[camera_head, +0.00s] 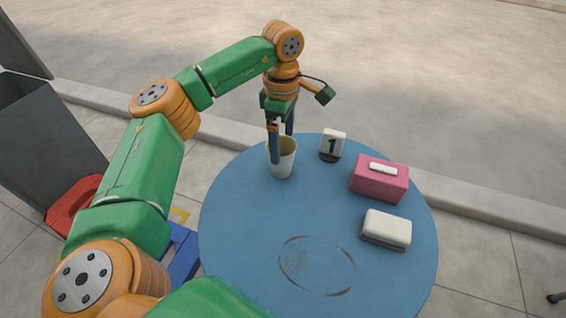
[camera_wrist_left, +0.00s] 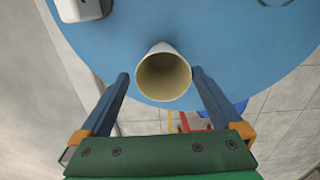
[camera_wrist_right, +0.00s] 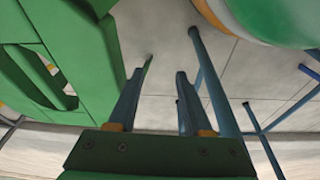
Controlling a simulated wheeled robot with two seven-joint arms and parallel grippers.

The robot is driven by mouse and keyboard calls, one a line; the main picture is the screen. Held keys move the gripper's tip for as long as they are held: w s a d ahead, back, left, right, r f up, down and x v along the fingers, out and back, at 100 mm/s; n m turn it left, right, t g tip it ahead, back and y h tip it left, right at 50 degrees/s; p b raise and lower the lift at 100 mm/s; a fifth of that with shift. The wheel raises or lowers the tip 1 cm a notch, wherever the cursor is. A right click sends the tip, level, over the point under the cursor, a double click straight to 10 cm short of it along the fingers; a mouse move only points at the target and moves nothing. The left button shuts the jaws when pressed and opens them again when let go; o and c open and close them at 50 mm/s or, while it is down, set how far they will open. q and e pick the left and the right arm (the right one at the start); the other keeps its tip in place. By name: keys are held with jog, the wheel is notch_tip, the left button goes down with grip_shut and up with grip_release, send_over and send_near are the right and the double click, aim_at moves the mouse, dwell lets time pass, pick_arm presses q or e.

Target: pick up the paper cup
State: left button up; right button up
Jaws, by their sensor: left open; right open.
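The white paper cup (camera_head: 283,160) stands upright near the far left edge of the round blue table (camera_head: 240,222). In the left wrist view the cup (camera_wrist_left: 163,74) shows its open mouth and tan inside. My left gripper (camera_head: 280,150) points down at the cup. Its two fingers (camera_wrist_left: 163,85) are open, one on either side of the cup, with a gap to each side. In the head view one finger covers part of the cup. My right gripper (camera_wrist_right: 165,70) is open and empty, away from the table top, and does not show in the head view.
A pink tissue box (camera_head: 379,180) and a white-topped box (camera_head: 386,229) sit further right. The table's front middle is clear apart from a ring stain. A grey bin (camera_head: 45,140) stands at left.

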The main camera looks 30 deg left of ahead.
pick_arm(q)
jog(key=f+b, duration=0.1)
jog(key=f, duration=0.1)
jog(key=f+b, duration=0.1)
jog(key=f, duration=0.2)
jog(key=shift+s+f+b, duration=0.2)
jog(key=shift+f+b, duration=0.05)
jog(key=shift+b, duration=0.1)
jog(key=shift+f, duration=0.15)
pick_arm(e)
jog(key=w+v, duration=0.1)
jog(key=v, duration=0.5)
jog(key=shift+r, duration=0.5)
pick_arm(q)
jog(key=shift+c, duration=0.2)
pick_arm(e)
jog(key=shift+w+a, duration=0.1)
jog(key=shift+w, duration=0.05)
pick_arm(q)
jog(key=c, duration=1)
jog(key=shift+c, duration=0.2)
pick_arm(e)
jog(key=shift+t, duration=0.3)
